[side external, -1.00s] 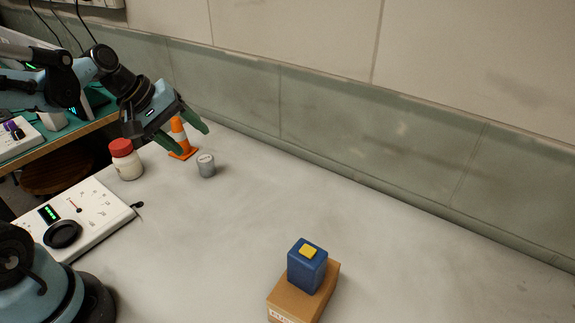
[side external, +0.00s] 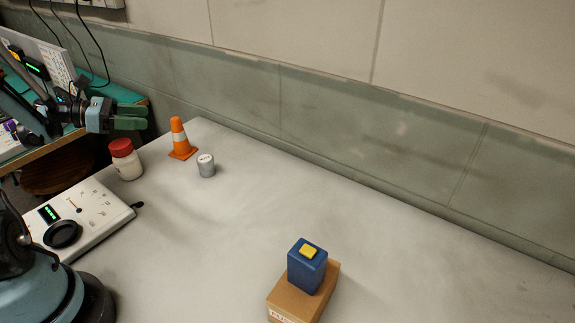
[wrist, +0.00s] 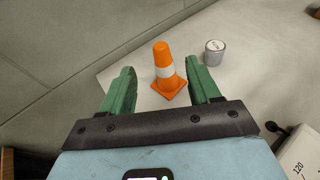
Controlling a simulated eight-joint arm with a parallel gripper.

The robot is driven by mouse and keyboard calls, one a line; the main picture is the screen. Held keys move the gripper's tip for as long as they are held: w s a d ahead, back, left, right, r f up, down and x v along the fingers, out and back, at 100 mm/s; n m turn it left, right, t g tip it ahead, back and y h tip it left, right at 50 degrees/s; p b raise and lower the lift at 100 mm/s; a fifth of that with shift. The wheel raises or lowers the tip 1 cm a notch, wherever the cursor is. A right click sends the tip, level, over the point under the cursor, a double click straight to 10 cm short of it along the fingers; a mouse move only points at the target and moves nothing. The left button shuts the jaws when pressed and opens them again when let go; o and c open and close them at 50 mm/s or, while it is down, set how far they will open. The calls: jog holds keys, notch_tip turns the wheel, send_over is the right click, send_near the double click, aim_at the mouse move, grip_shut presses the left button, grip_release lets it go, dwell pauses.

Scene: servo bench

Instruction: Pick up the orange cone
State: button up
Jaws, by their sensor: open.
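The orange cone (side external: 179,126) with a white band stands upright on the grey bench near its far left corner, in front of the wall. My gripper (side external: 138,117) is to the left of the cone in the side external view, apart from it. In the wrist view the cone (wrist: 165,65) shows ahead, between the two green fingers of my gripper (wrist: 162,88) and closer to the right one. The fingers are spread and nothing is held between them.
A small grey can (side external: 206,168) stands right of the cone. A white jar with a red lid (side external: 125,160) stands left of it. A white control box (side external: 90,215) lies nearer. A blue block (side external: 306,270) sits on a cardboard box (side external: 328,290). The bench's right side is clear.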

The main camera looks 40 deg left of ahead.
aim_at(179, 136)
jog(key=shift+f+x, duration=0.15)
jog(key=shift+x, duration=1.8)
jog(key=shift+f+x, duration=0.2)
jog(key=shift+x, duration=1.75)
jog(key=shift+f+x, duration=0.15)
jog(key=shift+x, duration=1.8)
jog(key=shift+s, duration=0.15)
grip_shut()
